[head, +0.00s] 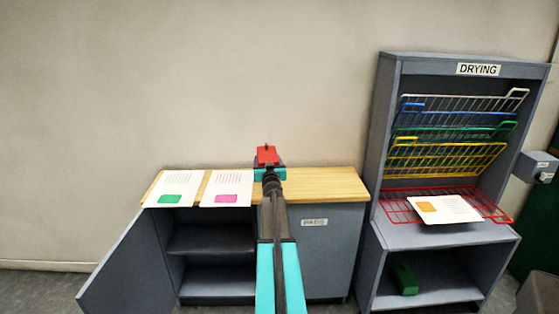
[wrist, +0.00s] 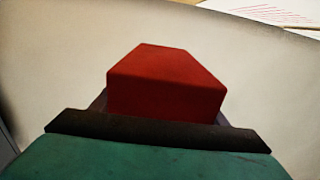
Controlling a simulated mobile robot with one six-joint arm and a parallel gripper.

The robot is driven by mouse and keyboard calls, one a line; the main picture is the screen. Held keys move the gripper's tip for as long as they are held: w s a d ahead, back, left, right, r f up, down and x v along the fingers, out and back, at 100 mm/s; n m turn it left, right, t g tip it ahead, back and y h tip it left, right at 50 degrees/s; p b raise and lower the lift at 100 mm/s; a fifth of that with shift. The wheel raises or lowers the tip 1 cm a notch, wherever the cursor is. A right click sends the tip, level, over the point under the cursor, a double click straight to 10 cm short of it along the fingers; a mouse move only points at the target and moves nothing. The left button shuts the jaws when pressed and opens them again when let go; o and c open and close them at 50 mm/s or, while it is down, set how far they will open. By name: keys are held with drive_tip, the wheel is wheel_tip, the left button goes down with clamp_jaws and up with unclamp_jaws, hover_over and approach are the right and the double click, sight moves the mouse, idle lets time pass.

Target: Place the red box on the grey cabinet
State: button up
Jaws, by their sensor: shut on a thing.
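The red box (head: 267,155) is at the end of my arm in the head view. It fills the middle of the wrist view (wrist: 165,85), just beyond the dark edge of my gripper. My gripper (head: 268,165) is shut on the red box; its fingers are mostly hidden. The grey cabinet (head: 335,250) has a wooden top (head: 325,187) and a label reading PADS. In the head view the box appears over the back edge of that top, against the wall. I cannot tell its exact height or whether it touches anything below.
Two printed sheets, one with a green patch (head: 172,188) and one with magenta (head: 227,187), lie on the left of the top. The cabinet's left door (head: 125,265) stands open. A drying rack (head: 385,130) stands at right. The top's right part is clear.

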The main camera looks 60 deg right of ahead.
drive_tip(key=w+a+f+n+t+y, duration=0.1)
drive_tip(key=w+a+n+t+y, duration=0.1)
drive_tip(key=w+a, duration=0.55)
drive_tip(key=w+a+f+n+t+y, duration=0.15)
drive_tip(key=w+a, duration=0.35)
drive_tip(key=a, duration=0.6)
drive_tip(key=w+a+n+t+y, duration=0.1)
drive_tip(key=w+a+n+y, duration=0.25)
drive_tip(key=a, duration=0.85)
drive_tip(key=w+a+n+t+y, duration=0.25)
drive_tip(key=a+y, duration=0.25)
drive_tip(key=a, duration=0.6)
drive_tip(key=s+a+f+n+g+y, duration=0.1)
drive_tip(key=s+a+n+g+y, duration=0.1)
drive_tip(key=a, duration=0.9)
drive_tip(key=s+a+f+n+g+y, duration=0.1)
drive_tip(key=s+a+n+g+y, duration=0.2)
drive_tip(key=a, duration=0.9)
drive_tip(key=s+a+f+n+g+y, duration=0.2)
drive_tip(key=s+a+n+y, duration=0.4)
drive_tip(key=s+a+y, duration=0.3)
drive_tip(key=a+g+y, duration=0.1)
drive_tip(key=a+y, duration=0.1)
drive_tip(key=a, duration=0.1)
drive_tip(key=shift+a+y, duration=0.25)
drive_tip(key=shift+y, duration=0.05)
drive_tip(key=shift+d, duration=0.1)
